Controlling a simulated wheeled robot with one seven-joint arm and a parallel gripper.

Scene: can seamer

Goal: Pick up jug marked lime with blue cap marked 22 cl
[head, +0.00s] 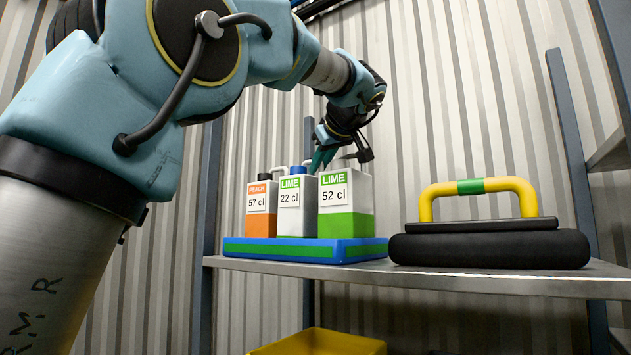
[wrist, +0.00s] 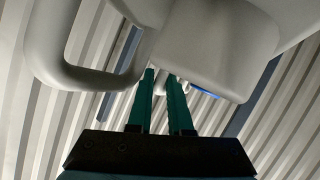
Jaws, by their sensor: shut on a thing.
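The jug marked LIME, 22 cl (head: 289,212) is white with a green label and a blue cap (head: 298,170). It stands upright in a blue tray (head: 270,250), between two other jugs. My gripper (head: 318,163) reaches down at the right of the blue cap, where this jug's handle is. It is shut on that handle, though the head view mostly hides the grip. In the wrist view the two teal fingers of my gripper (wrist: 161,74) lie close together with a narrow gap. Pale jug parts, including a large loop handle (wrist: 75,77), fill the top there.
A peach 57 cl jug (head: 260,222) stands close on the left, a lime 52 cl jug (head: 338,222) close on the right. A black case with a yellow handle (head: 480,248) lies on the grey shelf (head: 330,272). A yellow bin (head: 318,343) is below.

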